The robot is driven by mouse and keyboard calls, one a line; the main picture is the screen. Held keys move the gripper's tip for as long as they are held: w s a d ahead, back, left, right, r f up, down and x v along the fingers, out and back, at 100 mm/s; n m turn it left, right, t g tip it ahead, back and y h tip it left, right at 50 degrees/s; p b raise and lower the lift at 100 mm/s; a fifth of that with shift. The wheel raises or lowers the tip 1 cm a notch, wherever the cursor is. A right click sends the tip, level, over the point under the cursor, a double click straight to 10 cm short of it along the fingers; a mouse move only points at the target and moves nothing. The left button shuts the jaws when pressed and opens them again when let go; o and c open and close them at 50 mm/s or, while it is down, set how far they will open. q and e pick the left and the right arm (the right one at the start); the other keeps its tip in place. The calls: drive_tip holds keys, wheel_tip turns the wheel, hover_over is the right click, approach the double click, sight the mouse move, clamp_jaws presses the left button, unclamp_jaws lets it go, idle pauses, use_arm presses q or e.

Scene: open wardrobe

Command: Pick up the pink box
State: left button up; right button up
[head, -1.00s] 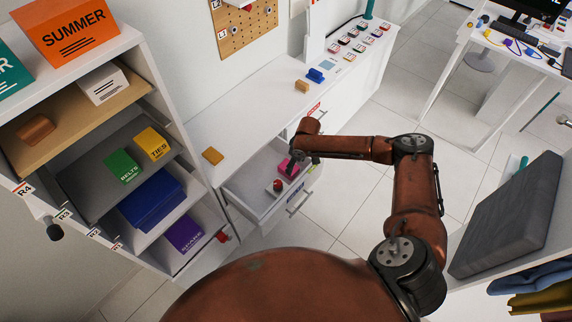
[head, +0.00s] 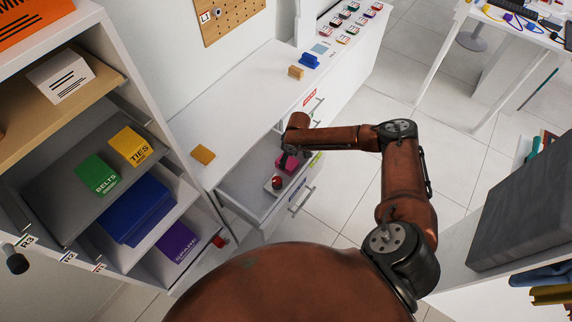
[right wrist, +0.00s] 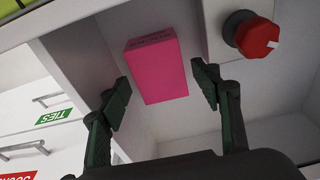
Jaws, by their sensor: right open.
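The pink box (head: 289,163) lies inside the open drawer (head: 243,207) of the white cabinet. In the right wrist view the pink box (right wrist: 157,64) shows its top face and a side with small unreadable lettering. My right gripper (head: 288,154) is at the drawer, right by the box, and covers part of it in the head view. In the right wrist view the right gripper (right wrist: 162,88) is open, with one finger on each side of the box's near part. I cannot tell whether the fingers touch it. My left gripper is not in view.
A red round object (head: 277,182) sits in the drawer beside the box. The cabinet top (head: 235,120) holds a yellow block (head: 203,154), a wooden block (head: 296,72) and a blue block (head: 310,61). A shelf unit with labelled boxes stands at left.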

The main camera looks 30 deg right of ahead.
sight(288, 161)
drive_tip(key=shift+w+a+f+b, duration=0.1)
drive_tip(key=shift+w+f+b, duration=0.1)
drive_tip(key=shift+f, duration=0.65)
drive_tip(key=shift+w+d+f+b, duration=0.1)
drive_tip(key=shift+w+f+b, duration=0.05)
drive_tip(key=shift+f, duration=0.65)
drive_tip(key=shift+w+a+f+b, duration=0.1)
drive_tip(key=shift+w+f+b, duration=0.1)
drive_tip(key=shift+f, duration=0.65)
drive_tip(key=shift+f, duration=0.25)
drive_tip(key=shift+c, duration=0.7)
drive_tip(key=c, duration=0.9)
drive_tip(key=shift+o, duration=0.2)
